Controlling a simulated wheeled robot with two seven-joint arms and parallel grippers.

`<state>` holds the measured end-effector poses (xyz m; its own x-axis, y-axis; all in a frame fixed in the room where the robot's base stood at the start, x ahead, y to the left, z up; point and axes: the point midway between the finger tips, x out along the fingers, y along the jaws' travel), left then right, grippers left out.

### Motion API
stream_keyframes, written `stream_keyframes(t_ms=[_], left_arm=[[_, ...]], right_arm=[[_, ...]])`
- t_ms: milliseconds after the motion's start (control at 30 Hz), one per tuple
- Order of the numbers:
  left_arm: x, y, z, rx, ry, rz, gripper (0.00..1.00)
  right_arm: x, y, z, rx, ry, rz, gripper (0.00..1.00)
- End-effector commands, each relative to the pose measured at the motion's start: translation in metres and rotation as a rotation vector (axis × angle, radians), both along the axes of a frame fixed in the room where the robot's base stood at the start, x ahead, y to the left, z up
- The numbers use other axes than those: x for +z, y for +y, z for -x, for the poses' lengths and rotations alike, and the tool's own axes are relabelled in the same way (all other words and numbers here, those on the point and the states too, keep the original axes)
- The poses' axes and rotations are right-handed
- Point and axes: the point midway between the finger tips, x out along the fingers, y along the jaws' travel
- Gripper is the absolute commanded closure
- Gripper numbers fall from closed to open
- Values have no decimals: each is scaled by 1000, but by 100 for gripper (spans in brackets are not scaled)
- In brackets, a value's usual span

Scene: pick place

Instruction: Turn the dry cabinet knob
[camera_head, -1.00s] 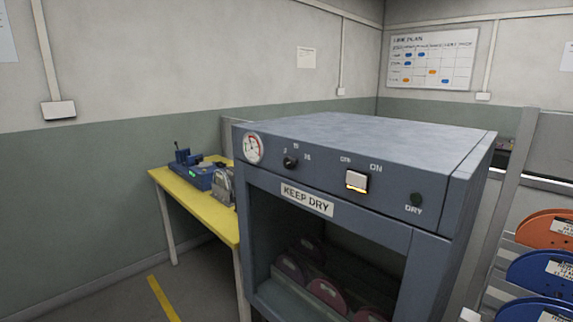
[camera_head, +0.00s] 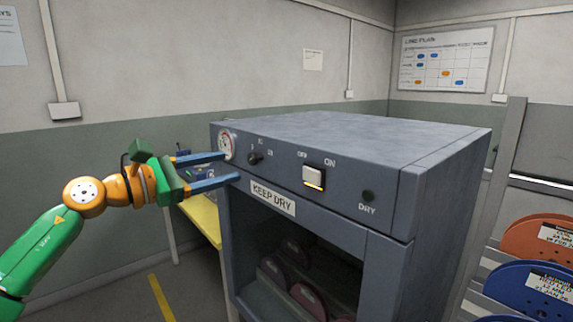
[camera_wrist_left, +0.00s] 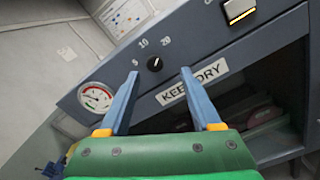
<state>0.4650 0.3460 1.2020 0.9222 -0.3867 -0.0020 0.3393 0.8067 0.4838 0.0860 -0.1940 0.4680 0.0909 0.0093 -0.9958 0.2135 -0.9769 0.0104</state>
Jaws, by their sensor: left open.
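The dry cabinet (camera_head: 330,135) is a grey-blue box with a "KEEP DRY" label and an open front. Its small black knob (camera_head: 254,158) sits on the front panel between the round gauge (camera_head: 227,146) and the lit switch (camera_head: 313,177). The knob (camera_wrist_left: 155,64) also shows in the left wrist view, with the marks 5, 10 and 20 around it. My left gripper (camera_head: 228,168) is open and empty, its blue fingers pointing at the panel left of the knob. In the left wrist view the knob lies between and beyond the fingertips, apart from them. My right gripper is out of view.
A yellow table (camera_head: 203,217) with blue equipment stands behind the cabinet at left. A rack with orange (camera_head: 540,238) and blue reels (camera_head: 532,289) stands at right. Dark reels (camera_head: 308,299) lie inside the cabinet. A dark round DRY indicator (camera_head: 368,196) sits at the panel's right.

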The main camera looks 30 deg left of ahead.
Motion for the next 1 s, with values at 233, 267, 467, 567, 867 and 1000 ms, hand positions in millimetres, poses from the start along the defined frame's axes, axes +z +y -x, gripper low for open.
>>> stream_keyframes(t_ms=[233, 267, 467, 567, 867, 1000], left_arm=[[11, -16, -35, 0, -7, -29, 35], [11, -19, -41, 0, -7, -29, 35], [5, -25, -60, 4, -9, -29, 35], [3, -26, -61, 5, -9, -29, 35], [3, -25, -61, 5, -8, -27, 86], [3, -25, -61, 5, -9, -26, 100]], right_arm=[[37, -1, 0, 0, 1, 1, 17], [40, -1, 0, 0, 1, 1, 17], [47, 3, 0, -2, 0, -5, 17], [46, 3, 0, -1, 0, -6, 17], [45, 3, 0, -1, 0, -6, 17], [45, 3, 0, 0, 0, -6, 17]])
